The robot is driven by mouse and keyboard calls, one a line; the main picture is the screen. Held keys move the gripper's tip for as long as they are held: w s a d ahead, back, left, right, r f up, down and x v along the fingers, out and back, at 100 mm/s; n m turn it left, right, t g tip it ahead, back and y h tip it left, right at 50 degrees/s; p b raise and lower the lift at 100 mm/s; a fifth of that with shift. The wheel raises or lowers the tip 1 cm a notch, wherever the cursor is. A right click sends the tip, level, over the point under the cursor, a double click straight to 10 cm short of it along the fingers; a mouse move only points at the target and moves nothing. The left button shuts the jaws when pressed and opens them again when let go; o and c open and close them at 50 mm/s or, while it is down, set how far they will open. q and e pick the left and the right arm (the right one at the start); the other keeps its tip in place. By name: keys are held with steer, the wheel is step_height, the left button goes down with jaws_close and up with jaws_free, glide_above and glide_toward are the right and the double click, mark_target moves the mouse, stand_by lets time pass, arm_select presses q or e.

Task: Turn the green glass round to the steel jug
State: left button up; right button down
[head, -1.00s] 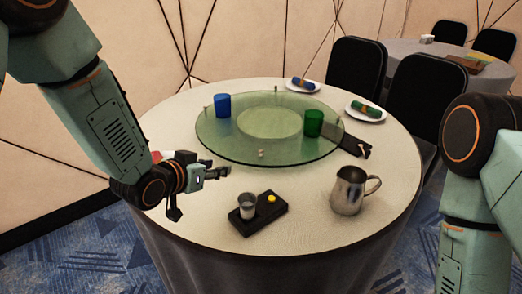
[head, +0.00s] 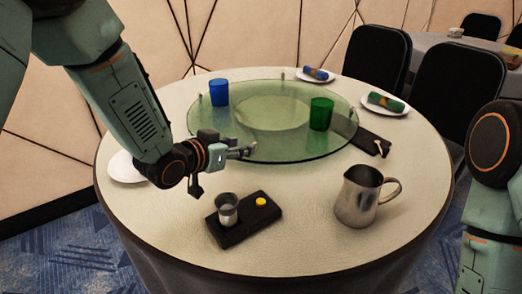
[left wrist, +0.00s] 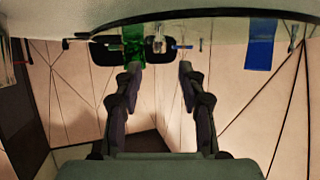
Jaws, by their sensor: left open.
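The green glass (head: 321,114) stands upright on the right side of the round glass turntable (head: 270,152). It also shows upside down in the left wrist view (left wrist: 134,45). The steel jug (head: 361,198) stands on the table at the front right, off the turntable, its handle to the right. My left gripper (head: 247,151) is open at the turntable's front left rim. In the left wrist view its fingers (left wrist: 159,72) are apart with nothing held between them. Whether it touches the rim or a rim peg cannot be told.
A blue glass (head: 218,92) stands on the turntable's left side. A black tray (head: 243,220) with a small cup (head: 227,210) and a yellow button (head: 261,202) lies in front. Plates with rolled napkins stand behind.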

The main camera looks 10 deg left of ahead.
mark_target(255, 143)
arm_select(q)
steer(key=shift+w+a+f, duration=0.1)
steer(key=shift+w+f, duration=0.2)
steer(key=shift+f, duration=0.15)
steer(key=shift+w+d+r, duration=0.1)
steer(key=shift+d, duration=0.2)
steer(key=b+x, duration=0.2)
steer(key=x, duration=0.3)
steer(key=shift+a+f, duration=0.1)
steer(key=shift+f, duration=0.15)
steer(key=shift+w+f, duration=0.1)
steer(key=shift+w, duration=0.25)
steer(key=shift+w+d, duration=0.15)
steer(key=shift+d, duration=0.35)
steer(key=shift+w+a, duration=0.1)
steer(key=shift+w, duration=0.15)
steer(key=shift+s, duration=0.2)
steer(key=c, duration=0.4)
jaws_close()
arm_select(e)
steer(key=shift+d+f, duration=0.15)
steer(key=shift+f, duration=1.15)
